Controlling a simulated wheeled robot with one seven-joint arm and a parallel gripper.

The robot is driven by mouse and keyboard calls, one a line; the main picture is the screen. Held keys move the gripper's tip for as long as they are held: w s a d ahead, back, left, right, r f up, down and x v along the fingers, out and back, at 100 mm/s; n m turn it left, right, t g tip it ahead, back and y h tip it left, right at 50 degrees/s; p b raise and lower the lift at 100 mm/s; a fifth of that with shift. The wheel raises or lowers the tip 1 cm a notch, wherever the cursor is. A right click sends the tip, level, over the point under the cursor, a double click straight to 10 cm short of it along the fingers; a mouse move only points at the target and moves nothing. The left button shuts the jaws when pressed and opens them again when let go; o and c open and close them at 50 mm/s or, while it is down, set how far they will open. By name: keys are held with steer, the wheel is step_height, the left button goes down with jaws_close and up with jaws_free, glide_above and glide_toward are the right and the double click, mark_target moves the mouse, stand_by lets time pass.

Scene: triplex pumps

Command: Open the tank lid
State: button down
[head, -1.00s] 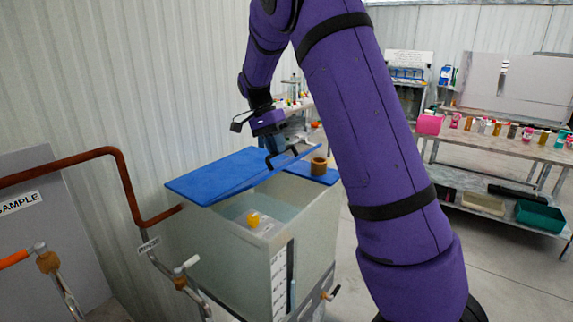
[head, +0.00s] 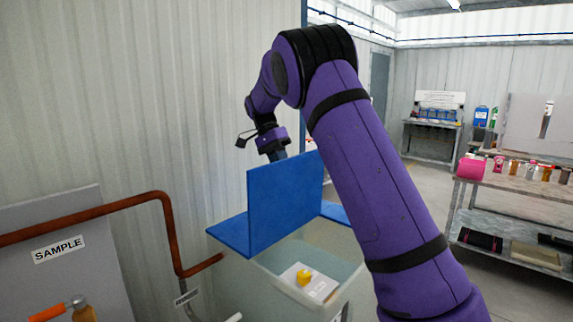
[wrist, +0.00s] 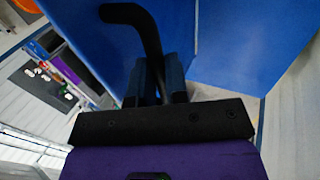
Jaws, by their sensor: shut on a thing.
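The blue tank lid (head: 284,200) has its hinged panel standing about upright in the head view. A flat blue part (head: 230,232) of the cover lies on the tank at the left. The tank (head: 345,268) is open in front of the panel, with a yellow object (head: 304,277) on a white block inside. My gripper (head: 277,153) is behind the raised panel, its fingers partly hidden there. In the wrist view my gripper (wrist: 160,80) is shut on the black lid handle (wrist: 140,22), with blue lid surface (wrist: 230,40) around it.
A copper pipe (head: 165,235) and a SAMPLE panel (head: 60,250) stand at the left, near the tank. A corrugated wall (head: 150,90) is behind. A bench with jars (head: 525,175) is at the right, with open floor before it.

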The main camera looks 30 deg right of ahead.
steer(key=shift+w+a+f+g+h, duration=0.1)
steer(key=shift+w+a+f+g, duration=0.15)
steer(key=shift+w, duration=0.2)
steer(key=shift+w+a+f+g+h, duration=0.1)
steer(key=shift+w+f+g, duration=0.15)
steer(key=shift+w, duration=0.2)
steer(key=shift+w+a+f+g+h, duration=0.1)
steer(key=shift+w+a+f+g, duration=0.15)
steer(key=shift+w, duration=0.2)
steer(key=shift+r, duration=0.1)
steer(key=c, duration=1.1)
jaws_free()
steer(key=shift+w+d, duration=0.1)
steer(key=shift+r, duration=0.15)
steer(key=shift+r, duration=0.1)
steer(key=s+r, duration=0.1)
steer(key=s, duration=0.4)
steer(key=s+a+r, duration=0.1)
steer(key=s+r, duration=0.1)
steer(key=s, duration=0.3)
steer(key=s+a+r, duration=0.1)
steer(key=s, duration=0.5)
steer(key=shift+a+r, duration=0.25)
steer(key=shift+r, duration=0.1)
